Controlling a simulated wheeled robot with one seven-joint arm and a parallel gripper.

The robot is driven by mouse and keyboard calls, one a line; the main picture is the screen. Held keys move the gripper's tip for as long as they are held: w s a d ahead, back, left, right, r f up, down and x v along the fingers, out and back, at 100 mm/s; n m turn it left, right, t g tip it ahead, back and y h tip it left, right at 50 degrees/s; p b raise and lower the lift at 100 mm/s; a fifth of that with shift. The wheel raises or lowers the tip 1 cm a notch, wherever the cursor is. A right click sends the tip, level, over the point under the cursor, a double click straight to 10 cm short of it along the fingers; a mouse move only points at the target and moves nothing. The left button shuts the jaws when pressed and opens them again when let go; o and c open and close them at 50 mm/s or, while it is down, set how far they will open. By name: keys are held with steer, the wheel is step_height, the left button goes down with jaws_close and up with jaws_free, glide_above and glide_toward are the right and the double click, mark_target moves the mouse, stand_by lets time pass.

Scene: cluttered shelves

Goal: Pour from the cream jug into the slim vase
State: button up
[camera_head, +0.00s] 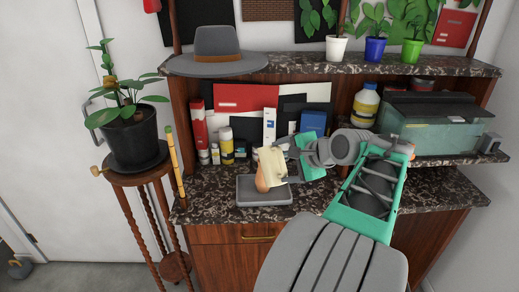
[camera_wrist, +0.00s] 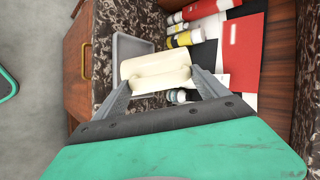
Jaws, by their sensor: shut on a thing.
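The cream jug (camera_head: 272,164) is held in the air over a grey tray on the counter; it looks tilted. My gripper (camera_head: 283,166) is shut on it. In the wrist view the cream jug (camera_wrist: 158,72) sits between the two fingertips (camera_wrist: 160,84), its axis lying roughly across the picture. A terracotta-coloured piece (camera_head: 261,184) shows just below and left of the jug, partly hidden by it; it may be the slim vase, but I cannot tell for sure. It is not visible in the wrist view. Whether anything flows from the jug cannot be seen.
The grey tray (camera_head: 264,199) lies near the counter's front edge. Bottles, including a yellow one (camera_head: 226,146), and a blue box (camera_head: 313,122) stand behind. A glass tank (camera_head: 440,130) is at the right, a potted plant (camera_head: 132,135) at the left. A hat (camera_head: 218,52) lies on the upper shelf.

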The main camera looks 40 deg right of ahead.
steer(key=shift+w+d+r+g+p, duration=0.1)
steer(key=shift+w+r+g+p, duration=0.1)
steer(key=shift+r+g+p, duration=0.3)
steer(key=shift+w+r+p, duration=0.15)
steer(key=shift+r+p, duration=0.15)
steer(key=shift+p, duration=0.25)
steer(key=shift+g, duration=0.3)
steer(key=shift+w+d+g+y+p, duration=0.15)
steer(key=shift+g+p, duration=0.3)
steer(key=shift+p, duration=0.9)
steer(key=shift+w+a+g+y+p, duration=0.15)
steer(key=shift+g+p, duration=0.3)
steer(key=shift+p, duration=0.9)
